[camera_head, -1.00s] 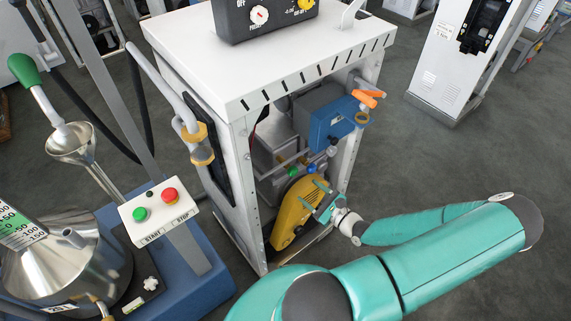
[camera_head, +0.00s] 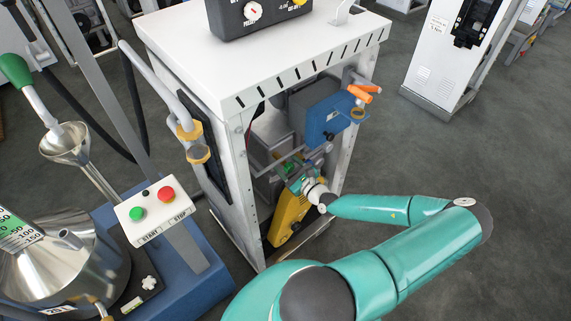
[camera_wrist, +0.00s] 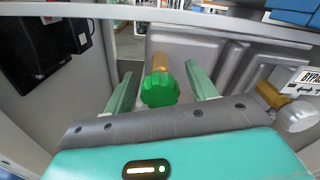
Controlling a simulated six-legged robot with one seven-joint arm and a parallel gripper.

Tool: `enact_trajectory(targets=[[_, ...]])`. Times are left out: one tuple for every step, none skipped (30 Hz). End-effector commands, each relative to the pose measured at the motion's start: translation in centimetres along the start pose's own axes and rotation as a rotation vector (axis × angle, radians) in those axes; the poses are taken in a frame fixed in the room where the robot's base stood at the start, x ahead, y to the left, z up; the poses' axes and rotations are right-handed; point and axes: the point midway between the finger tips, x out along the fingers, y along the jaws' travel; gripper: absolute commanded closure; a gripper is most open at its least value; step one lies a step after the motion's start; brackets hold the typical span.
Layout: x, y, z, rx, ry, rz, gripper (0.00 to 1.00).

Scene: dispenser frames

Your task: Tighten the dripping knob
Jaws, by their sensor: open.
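A green scalloped knob (camera_wrist: 159,90) on a brass stem is in the middle of the wrist view. My gripper (camera_wrist: 161,84) is open, with one green finger on each side of the knob; a gap shows on both sides. I cannot tell how deep the knob sits between the fingertips. No drip can be made out. In the head view my gripper (camera_head: 297,181) is inside the lower part of the white cabinet (camera_head: 232,150), by the yellow housing, and it largely hides the knob there.
In the wrist view, a labelled valve (camera_wrist: 290,110) is at right and a black panel (camera_wrist: 45,50) at left. Cabinet posts flank the opening.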

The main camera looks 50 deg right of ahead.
Motion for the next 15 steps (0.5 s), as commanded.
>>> enact_trajectory(targets=[[0.52, 0.07, 0.02, 0.001, -0.001, 0.001, 0.43], [0.71, 0.07, 0.01, 0.001, 0.000, 0.001, 0.43], [0.88, 0.05, 0.01, 0.002, 0.000, 0.001, 0.43], [0.96, 0.04, 0.01, 0.001, 0.000, 0.000, 0.43], [1.02, 0.03, 0.01, 0.001, 0.000, 0.000, 0.43], [1.05, 0.02, 0.01, 0.001, 0.000, 0.000, 0.43], [1.05, 0.01, 0.01, 0.001, 0.000, 0.000, 0.43], [1.05, 0.01, 0.01, 0.001, 0.000, 0.000, 0.43], [1.04, 0.01, 0.01, 0.001, 0.001, 0.000, 0.43], [1.03, 0.01, 0.01, 0.001, 0.000, 0.000, 0.43], [1.03, 0.01, 0.01, 0.000, 0.000, 0.000, 0.43], [1.02, 0.02, 0.01, 0.000, 0.000, 0.000, 0.47], [1.02, 0.01, 0.01, 0.000, 0.000, 0.000, 0.53], [1.01, 0.02, 0.01, 0.000, 0.000, 0.000, 0.59], [1.01, 0.02, 0.01, 0.000, 0.000, 0.000, 0.67]])
